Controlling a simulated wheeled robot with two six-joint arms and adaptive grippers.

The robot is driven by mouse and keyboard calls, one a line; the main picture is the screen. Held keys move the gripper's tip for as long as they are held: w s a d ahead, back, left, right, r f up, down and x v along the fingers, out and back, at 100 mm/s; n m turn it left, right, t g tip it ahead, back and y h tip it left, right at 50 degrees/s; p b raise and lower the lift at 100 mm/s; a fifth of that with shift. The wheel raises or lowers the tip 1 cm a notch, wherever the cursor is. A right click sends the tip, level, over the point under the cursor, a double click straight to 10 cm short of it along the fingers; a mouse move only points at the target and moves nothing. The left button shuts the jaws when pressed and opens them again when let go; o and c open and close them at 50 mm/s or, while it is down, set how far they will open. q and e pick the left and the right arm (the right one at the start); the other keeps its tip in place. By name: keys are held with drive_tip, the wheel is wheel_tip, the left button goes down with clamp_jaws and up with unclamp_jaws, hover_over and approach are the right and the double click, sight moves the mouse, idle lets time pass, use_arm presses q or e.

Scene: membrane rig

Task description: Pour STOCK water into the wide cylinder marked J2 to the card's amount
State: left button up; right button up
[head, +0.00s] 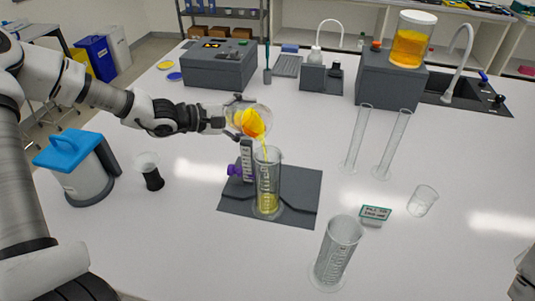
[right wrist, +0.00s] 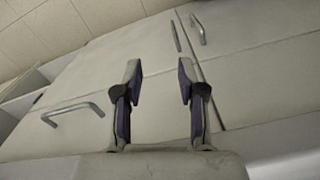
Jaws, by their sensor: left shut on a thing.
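My left gripper (head: 236,117) is shut on a clear beaker (head: 264,112), tilted above a wide graduated cylinder (head: 268,182). Orange-yellow liquid (head: 250,122) lies at the beaker's lip, and a thin yellow stream runs down into the cylinder. The cylinder stands upright on a dark mat (head: 303,184) with yellow liquid in its lower part. Another wide cylinder (head: 338,252) stands empty at the front. A small green-edged card (head: 374,214) stands to the right; its text is too small to read. No J2 or STOCK mark is legible. My right gripper (right wrist: 159,75) is open and empty, facing cabinet fronts.
Two tall narrow cylinders (head: 357,140) and a small empty beaker (head: 423,200) stand right of the mat. A jar of orange liquid (head: 410,45) sits on a grey block at the back. A blue-lidded container (head: 80,170) and a black-based item (head: 151,176) stand left.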

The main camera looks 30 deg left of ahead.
use_arm(q)
drive_tip(key=shift+r+m, duration=0.3)
idle(0.6)
